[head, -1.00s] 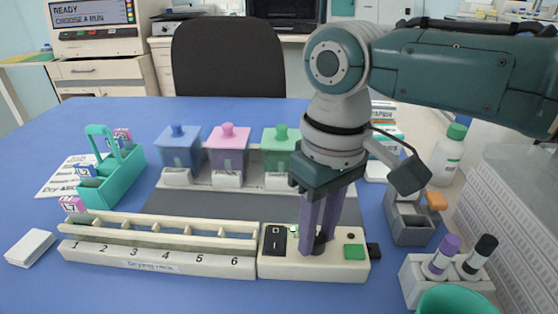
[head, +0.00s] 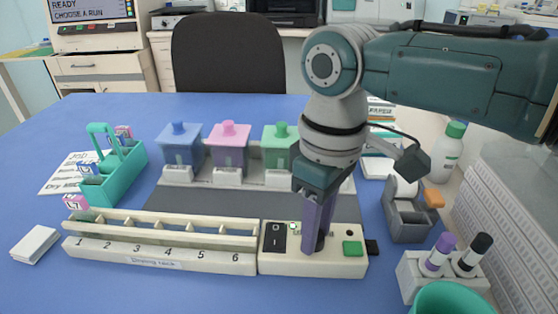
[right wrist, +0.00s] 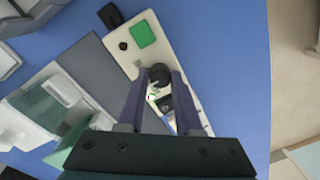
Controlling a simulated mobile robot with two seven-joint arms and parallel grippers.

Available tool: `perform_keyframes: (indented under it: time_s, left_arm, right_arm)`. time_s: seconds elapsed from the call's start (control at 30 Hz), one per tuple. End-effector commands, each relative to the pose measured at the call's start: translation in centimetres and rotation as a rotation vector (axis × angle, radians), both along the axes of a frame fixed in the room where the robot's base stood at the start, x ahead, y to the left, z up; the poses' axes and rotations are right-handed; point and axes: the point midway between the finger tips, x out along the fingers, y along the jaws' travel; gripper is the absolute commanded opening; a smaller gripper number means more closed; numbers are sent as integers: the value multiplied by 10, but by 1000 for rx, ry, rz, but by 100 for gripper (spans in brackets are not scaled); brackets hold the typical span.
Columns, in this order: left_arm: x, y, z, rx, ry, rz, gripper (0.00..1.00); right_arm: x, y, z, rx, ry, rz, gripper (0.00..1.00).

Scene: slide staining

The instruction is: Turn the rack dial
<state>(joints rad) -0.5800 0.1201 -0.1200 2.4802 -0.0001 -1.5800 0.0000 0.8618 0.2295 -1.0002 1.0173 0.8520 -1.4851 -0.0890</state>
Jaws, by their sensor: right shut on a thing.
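The drying rack (head: 160,262) is a long cream rack with slots numbered 1 to 6, lying across the front of the blue table. Its control box (head: 300,266) forms the right end, with a black switch (head: 279,237) and a green button (head: 352,248). The rack dial (right wrist: 160,74) is a dark round knob between the switch and the button. My right gripper (head: 314,246) points down from above and is shut on the dial, with its purple fingers on either side of it. In the head view the fingers hide most of the dial. My left gripper is not in view.
Blue, pink and green lidded jars (head: 228,146) stand behind the rack. A teal slide carrier (head: 120,172) is at left, near white slides (head: 35,244). A grey tape dispenser (head: 408,222) and a marker holder (head: 420,280) are at right. A white bottle (head: 447,155) stands behind them.

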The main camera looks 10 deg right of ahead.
Motion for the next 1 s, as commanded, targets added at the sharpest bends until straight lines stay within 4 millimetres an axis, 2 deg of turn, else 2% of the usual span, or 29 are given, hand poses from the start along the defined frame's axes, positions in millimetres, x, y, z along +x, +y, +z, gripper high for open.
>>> perform_keyframes:
  time_s: [0.03, 0.07, 0.17, 0.47, 0.57, 0.83, 1.0]
  left_arm:
    - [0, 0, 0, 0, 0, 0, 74]
    - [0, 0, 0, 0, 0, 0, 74]
    - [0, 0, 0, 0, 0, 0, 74]
    - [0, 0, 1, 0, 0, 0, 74]
    - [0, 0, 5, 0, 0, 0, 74]
    - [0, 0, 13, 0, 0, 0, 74]
    - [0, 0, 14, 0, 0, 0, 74]
  right_arm:
    - [0, 1, 1, 2, 0, 1, 0]
    - [0, 1, 1, 2, 1, 0, 36]
    - [0, 1, 1, 2, 1, 0, 46]
    - [1, 0, 5, 3, -2, 0, 46]
    - [1, 0, 18, 3, -2, 1, 46]
    - [3, -2, 72, 3, -4, 0, 46]
    - [3, -3, 94, 3, -2, 0, 46]
